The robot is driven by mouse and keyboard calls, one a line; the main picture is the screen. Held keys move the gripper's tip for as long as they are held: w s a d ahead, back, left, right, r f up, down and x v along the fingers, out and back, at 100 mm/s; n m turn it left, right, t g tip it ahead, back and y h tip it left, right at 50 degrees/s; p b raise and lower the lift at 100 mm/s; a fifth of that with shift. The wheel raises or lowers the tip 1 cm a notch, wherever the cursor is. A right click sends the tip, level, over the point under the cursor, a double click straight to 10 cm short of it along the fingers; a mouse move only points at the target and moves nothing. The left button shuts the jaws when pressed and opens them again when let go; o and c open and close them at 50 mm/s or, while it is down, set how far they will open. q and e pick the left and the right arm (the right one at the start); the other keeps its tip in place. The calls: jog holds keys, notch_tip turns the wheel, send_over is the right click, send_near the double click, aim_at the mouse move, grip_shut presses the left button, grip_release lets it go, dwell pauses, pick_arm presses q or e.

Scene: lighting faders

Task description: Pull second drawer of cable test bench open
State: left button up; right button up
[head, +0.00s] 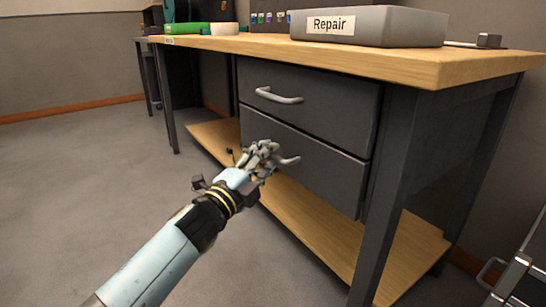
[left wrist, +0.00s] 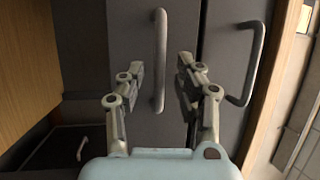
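The cable test bench has two dark grey drawers under its wooden top. The upper drawer (head: 330,102) and the second, lower drawer (head: 325,175) look shut. My left gripper (head: 270,158) is in front of the lower drawer at its grey bar handle (head: 289,161), partly hiding it. In the left wrist view the gripper (left wrist: 160,75) is open, with the lower drawer's handle (left wrist: 160,50) between its fingers. A gap shows on both sides of the handle; whether a finger touches it I cannot tell. My right gripper is not in view.
The bench top (head: 440,65) holds a grey box labelled Repair (head: 400,25). A bench leg (head: 385,200) stands right of the drawers, and a wooden shelf (head: 310,230) lies below. The upper handle (head: 279,96) is just above. The floor in front is clear.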

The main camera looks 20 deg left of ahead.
pick_arm(q)
jog(key=shift+x, duration=1.2)
jog(key=shift+f, duration=0.1)
grip_shut()
